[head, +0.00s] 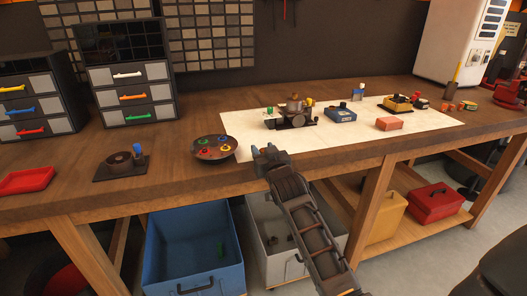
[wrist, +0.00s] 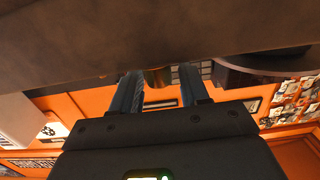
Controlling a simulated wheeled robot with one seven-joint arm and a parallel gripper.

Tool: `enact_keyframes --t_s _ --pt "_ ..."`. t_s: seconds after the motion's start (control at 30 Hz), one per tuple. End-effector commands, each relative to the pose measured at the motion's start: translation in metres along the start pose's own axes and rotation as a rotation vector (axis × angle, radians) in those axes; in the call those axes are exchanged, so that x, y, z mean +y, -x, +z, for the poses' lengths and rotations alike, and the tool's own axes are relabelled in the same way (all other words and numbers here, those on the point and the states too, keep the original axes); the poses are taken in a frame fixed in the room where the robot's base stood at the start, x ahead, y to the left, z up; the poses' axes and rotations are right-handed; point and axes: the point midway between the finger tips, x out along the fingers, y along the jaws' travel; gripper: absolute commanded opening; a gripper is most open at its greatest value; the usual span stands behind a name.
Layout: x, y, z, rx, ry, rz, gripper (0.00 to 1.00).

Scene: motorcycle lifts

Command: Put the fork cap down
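In the head view my gripper (head: 262,155) is at the bench's front edge, just right of the round dark parts dish (head: 231,156). The cap is not discernible there.
A red tray (head: 27,181) lies far left.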

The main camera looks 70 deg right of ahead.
Motion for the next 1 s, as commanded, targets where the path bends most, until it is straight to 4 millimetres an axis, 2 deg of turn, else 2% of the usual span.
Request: enact_keyframes --t_s 0.1,0.43,0.57,0.8,1.0 --pt "0.0 0.0 0.0 0.0 0.0 0.0 0.55" --pt "0.0 0.001 -0.004 0.0 0.0 0.0 0.55" --pt "0.0 0.019 -0.001 0.0 0.0 -0.001 0.55" --pt "0.0 0.069 0.001 -0.001 0.002 -0.001 0.55" --pt "0.0 0.102 -0.001 -0.001 0.0 0.0 0.55"
